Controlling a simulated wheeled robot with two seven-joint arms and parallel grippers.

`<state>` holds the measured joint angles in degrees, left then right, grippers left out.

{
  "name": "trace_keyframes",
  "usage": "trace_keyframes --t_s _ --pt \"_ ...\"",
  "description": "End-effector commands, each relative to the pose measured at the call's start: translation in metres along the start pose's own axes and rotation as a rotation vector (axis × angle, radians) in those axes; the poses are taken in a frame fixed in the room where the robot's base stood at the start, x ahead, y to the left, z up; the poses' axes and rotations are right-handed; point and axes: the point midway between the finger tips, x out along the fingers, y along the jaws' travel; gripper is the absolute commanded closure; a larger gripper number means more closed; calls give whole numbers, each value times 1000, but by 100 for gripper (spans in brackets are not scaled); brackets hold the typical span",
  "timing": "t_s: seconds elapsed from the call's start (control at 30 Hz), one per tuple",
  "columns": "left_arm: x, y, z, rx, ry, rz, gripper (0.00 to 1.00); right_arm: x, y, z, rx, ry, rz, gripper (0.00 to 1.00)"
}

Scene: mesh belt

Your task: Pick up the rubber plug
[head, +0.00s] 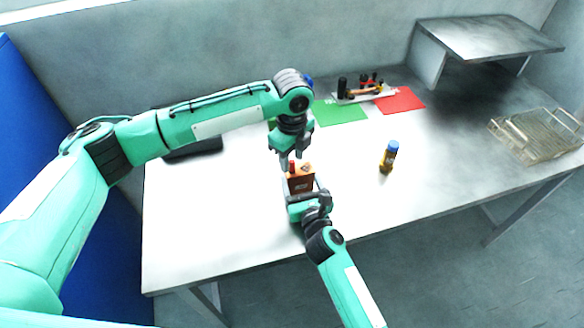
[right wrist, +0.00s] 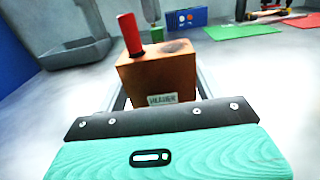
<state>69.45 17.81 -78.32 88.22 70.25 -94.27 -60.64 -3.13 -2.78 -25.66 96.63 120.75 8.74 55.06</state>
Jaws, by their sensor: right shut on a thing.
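A red cylindrical plug (right wrist: 130,34) stands upright on the top of an orange-brown block (right wrist: 160,78), near its left edge, beside a dark round patch. The block carries a small white label. In the head view the red plug (head: 292,167) shows at the block's top left. My right gripper (head: 301,192) is shut on the block, with a finger along each side. My left gripper (head: 291,158) points down just above the red plug, its fingers apart and empty. Whether its fingertips reach beside the plug is hard to tell.
A yellow bottle with a blue cap (head: 388,156) stands to the right. Green (head: 340,112) and red (head: 401,100) mats and a tool rack (head: 362,92) lie at the back. A wire basket (head: 538,134) sits at the far right. The table's front is clear.

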Motion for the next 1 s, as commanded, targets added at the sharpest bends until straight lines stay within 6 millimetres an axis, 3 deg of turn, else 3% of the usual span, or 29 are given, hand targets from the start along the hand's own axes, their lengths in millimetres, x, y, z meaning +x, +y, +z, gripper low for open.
trace_keyframes --t_s 0.13,0.4,0.6,1.0 --pt "16 0 -1 1 1 0 60 0 0 0 0 0 0 58" --pt "18 0 -1 1 1 0 60 0 0 0 0 0 0 58" --pt "18 0 -1 1 1 0 100 0 0 0 0 0 0 58" --pt "9 0 0 1 1 -3 100 0 0 0 0 0 0 58"
